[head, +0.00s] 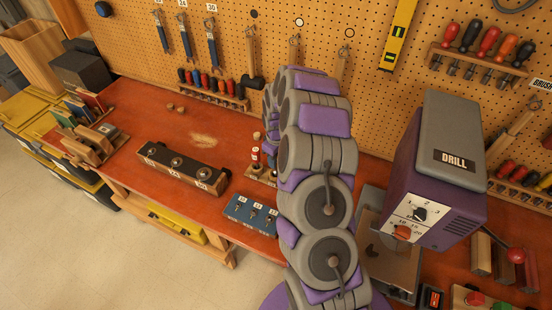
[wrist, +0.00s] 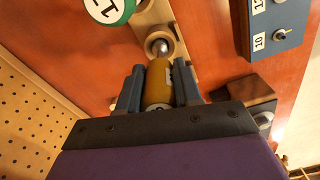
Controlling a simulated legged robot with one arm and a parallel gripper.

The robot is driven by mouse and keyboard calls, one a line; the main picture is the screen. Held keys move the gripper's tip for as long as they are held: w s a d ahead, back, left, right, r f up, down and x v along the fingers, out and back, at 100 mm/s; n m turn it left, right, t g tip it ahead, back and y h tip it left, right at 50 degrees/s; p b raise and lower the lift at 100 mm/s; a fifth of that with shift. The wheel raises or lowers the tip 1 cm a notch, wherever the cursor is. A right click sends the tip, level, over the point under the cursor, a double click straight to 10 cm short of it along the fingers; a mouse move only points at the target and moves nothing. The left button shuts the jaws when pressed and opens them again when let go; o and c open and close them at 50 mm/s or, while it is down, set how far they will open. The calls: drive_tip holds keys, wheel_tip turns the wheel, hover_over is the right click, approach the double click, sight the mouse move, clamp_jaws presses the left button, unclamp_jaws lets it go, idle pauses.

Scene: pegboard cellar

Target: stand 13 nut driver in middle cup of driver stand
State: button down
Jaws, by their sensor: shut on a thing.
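My gripper (wrist: 158,84) is shut on a yellow-handled driver (wrist: 158,78), between its two blue-grey fingers in the wrist view. No number is readable on this handle. Just beyond the handle is a round metal piece (wrist: 160,45) over the wooden driver stand (wrist: 172,22); I cannot tell whether the driver's tip is in a cup. A green-topped driver (wrist: 108,8) marked 11 stands beside it at upper left. In the head view, a red-and-white driver (head: 255,158) stands at the stand, which my arm partly hides. The held driver is hidden there.
A blue block (head: 250,213) with small metal bits lies in front of the stand; it also shows in the wrist view (wrist: 275,25). A drill press (head: 440,165) stands at right.

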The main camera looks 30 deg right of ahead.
drive_tip(key=shift+f, duration=0.1)
drive_tip(key=shift+f, duration=1)
drive_tip(key=c, duration=0.7)
unclamp_jaws()
drive_tip(key=shift+r, duration=0.1)
